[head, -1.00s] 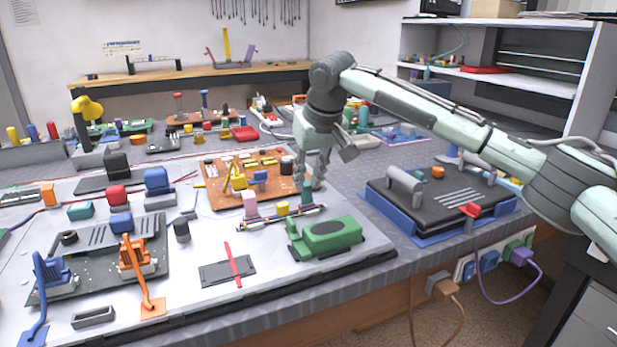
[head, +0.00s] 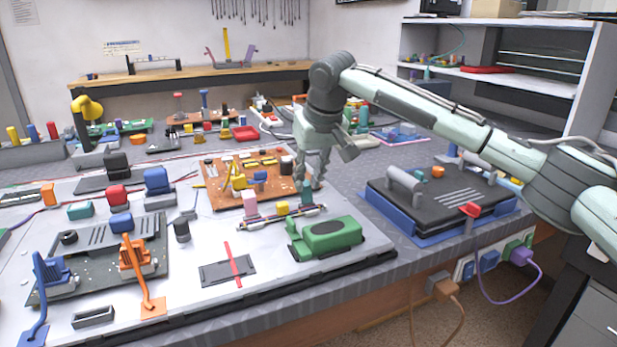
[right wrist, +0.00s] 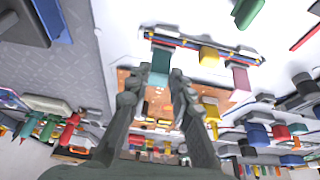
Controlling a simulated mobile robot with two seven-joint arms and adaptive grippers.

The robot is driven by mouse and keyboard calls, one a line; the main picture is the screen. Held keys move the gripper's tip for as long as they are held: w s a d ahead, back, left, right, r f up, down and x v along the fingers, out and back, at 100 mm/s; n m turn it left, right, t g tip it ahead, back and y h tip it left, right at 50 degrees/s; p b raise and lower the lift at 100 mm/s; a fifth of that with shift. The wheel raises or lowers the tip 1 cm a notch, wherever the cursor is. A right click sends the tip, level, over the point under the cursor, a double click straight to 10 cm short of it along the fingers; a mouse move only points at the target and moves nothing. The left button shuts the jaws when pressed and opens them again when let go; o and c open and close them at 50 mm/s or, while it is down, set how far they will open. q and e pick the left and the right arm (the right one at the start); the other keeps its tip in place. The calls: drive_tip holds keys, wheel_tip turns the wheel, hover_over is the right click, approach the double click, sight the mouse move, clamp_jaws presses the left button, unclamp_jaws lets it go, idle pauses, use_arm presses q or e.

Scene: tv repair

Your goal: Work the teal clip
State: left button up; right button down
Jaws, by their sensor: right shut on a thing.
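The teal clip (right wrist: 160,62) stands at one end of a thin multicoloured strip (right wrist: 205,42), in line with a yellow clip (right wrist: 208,56) and a pink clip (right wrist: 240,77). In the head view the teal clip (head: 307,195) is at the right end of this strip, partly hidden by my fingers. My right gripper (head: 311,183) points down over it and is shut on it. In the right wrist view the fingertips (right wrist: 154,78) sit at the clip's two sides. My left gripper is not in view.
An orange circuit board (head: 225,192) with small parts lies just behind the strip. A green housing (head: 328,236) stands close in front. A black case (head: 440,200) on a blue mat is to the right. Bare grey bench (head: 350,180) shows between them.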

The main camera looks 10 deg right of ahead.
drive_tip(key=c, duration=1.3)
unclamp_jaws()
drive_tip(key=shift+r, duration=0.1)
drive_tip(key=v, duration=1.2)
drive_tip(key=shift+c, duration=0.5)
